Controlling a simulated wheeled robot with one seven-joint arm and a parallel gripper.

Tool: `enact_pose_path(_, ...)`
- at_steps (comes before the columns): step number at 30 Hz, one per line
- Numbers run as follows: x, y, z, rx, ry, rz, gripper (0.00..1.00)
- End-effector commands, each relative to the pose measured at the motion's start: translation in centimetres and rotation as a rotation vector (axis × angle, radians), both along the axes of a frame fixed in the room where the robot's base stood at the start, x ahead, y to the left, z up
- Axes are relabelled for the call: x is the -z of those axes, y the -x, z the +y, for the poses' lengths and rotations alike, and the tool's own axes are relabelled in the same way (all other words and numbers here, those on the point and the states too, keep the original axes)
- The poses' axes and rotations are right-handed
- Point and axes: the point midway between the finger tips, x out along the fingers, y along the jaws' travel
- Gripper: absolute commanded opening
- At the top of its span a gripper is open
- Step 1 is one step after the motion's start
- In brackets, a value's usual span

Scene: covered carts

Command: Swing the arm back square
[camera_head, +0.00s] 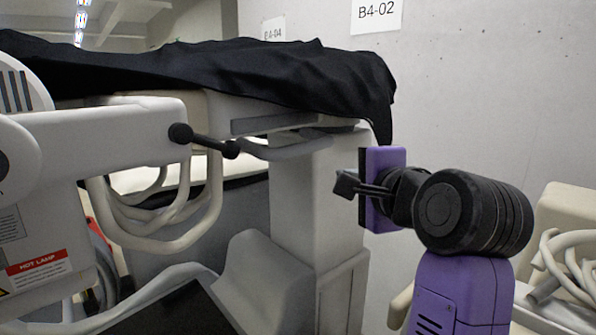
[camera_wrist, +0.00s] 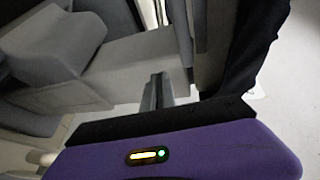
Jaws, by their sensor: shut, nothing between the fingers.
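A pale grey jointed arm (camera_head: 115,138) with a rounded joint at the far left reaches across the left of the head view. A black rod handle with a round knob (camera_head: 180,132) sticks out near its right end. A red "HOT LAMP" label (camera_head: 37,263) is on the body below the joint. My gripper (camera_head: 345,184) is shut and empty, well to the right of the handle, with its fingers pointing left beside the cart's pale column (camera_head: 305,200). In the wrist view the closed fingers (camera_wrist: 157,88) show against grey cart surfaces; the handle is not identifiable there.
A black cover (camera_head: 230,75) drapes over the cart top and hangs down close above my gripper. Pale hoses (camera_head: 160,235) loop below the arm. Another cart with coiled hoses (camera_head: 570,255) stands at the right. A wall (camera_head: 480,90) is behind.

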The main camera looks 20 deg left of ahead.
Motion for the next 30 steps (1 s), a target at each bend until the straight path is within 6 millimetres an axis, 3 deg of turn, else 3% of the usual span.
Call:
enact_pose_path(1,2.1,-0.1,-1.5,-0.010,-0.076,0.046,0.00)
enact_pose_path(6,3.8,1.5,-4.3,-0.093,-0.436,0.271,0.00)
enact_pose_path(11,3.5,4.5,-5.8,-0.218,-0.784,0.550,0.00)
enact_pose_path(15,1.7,7.6,-5.8,-0.341,-1.010,0.803,0.00)
enact_pose_path(21,0.0,9.9,-5.2,-0.423,-1.155,1.038,0.00)
enact_pose_path(26,-0.1,9.7,-4.9,-0.416,-1.183,1.087,0.00)
enact_pose_path(30,-0.5,9.2,-3.4,-0.416,-1.182,1.088,0.00)
